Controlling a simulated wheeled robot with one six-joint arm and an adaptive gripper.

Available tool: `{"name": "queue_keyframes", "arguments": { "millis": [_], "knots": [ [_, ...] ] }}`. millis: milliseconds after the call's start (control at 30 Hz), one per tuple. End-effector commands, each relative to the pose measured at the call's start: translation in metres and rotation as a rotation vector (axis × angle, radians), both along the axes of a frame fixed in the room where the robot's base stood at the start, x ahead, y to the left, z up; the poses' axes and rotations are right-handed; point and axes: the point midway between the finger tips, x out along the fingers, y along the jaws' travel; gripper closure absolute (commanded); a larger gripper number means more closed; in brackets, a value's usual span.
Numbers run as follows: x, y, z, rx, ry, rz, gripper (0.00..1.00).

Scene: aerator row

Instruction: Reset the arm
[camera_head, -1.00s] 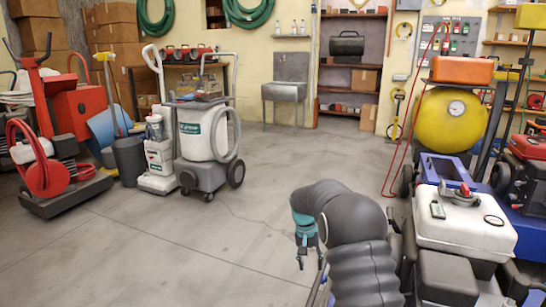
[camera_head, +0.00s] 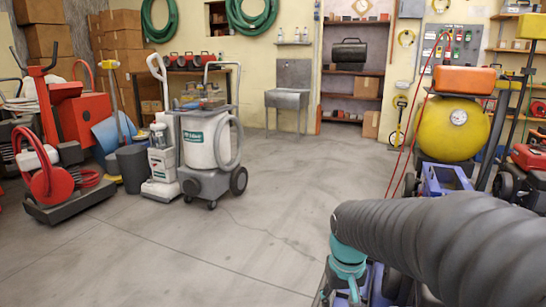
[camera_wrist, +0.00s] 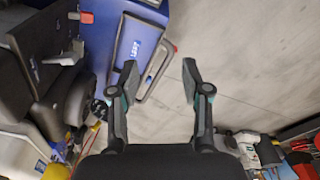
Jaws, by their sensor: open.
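My arm, in a ribbed dark grey sleeve, crosses the lower right of the head view, and its teal wrist (camera_head: 348,258) points down near the bottom edge. My gripper (camera_wrist: 159,74) shows in the wrist view with its two dark fingers spread wide apart. It is open, with nothing held between the fingers. Bare concrete floor and part of a blue machine (camera_wrist: 137,42) with a grey handle lie beyond the fingers. In the head view the fingertips are not clearly seen.
Blue equipment (camera_head: 443,178) and a yellow tank (camera_head: 453,127) stand to the right, partly behind my arm. A white wheeled machine (camera_head: 207,140) and red machines (camera_head: 88,115) stand at left. A grey sink (camera_head: 287,99) is at the back wall. The middle floor is clear.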

Motion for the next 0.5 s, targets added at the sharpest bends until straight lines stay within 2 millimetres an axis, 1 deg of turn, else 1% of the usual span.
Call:
{"name": "queue_keyframes", "arguments": {
  "millis": [33, 200, 400, 500],
  "knots": [
    [-0.016, -0.001, 0.01, 0.004, -0.024, 0.002, 0.53],
    [-0.061, -0.004, 0.028, 0.016, -0.09, 0.0, 0.53],
    [-0.108, -0.007, 0.047, 0.026, -0.178, -0.015, 0.53],
    [-0.127, -0.009, 0.057, 0.029, -0.229, -0.022, 0.53]
  ]
}}
